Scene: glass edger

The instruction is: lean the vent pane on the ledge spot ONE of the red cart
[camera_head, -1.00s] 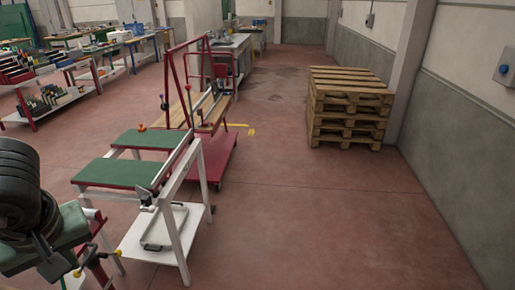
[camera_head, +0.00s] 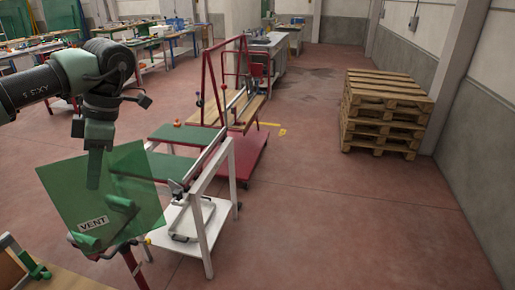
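The vent pane (camera_head: 140,185) is a green see-through sheet with a "VENT" label, hanging tilted at the left of the head view. My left gripper (camera_head: 96,172) points down at its upper part and appears shut on it; the fingertips show green through the glass. The red cart (camera_head: 209,82) stands further back, right of the pane, with a red upright frame, a wooden ledge (camera_head: 246,112) and a red base (camera_head: 247,165). The pane is well apart from the cart. The ledge's spot markings are too small to read. My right gripper is not in view.
A white-framed stand (camera_head: 223,180) with green pads (camera_head: 187,135) is between the pane and the cart. A red-legged stand (camera_head: 134,268) is below the pane. Stacked pallets (camera_head: 385,112) stand at the right. The floor at centre right is clear.

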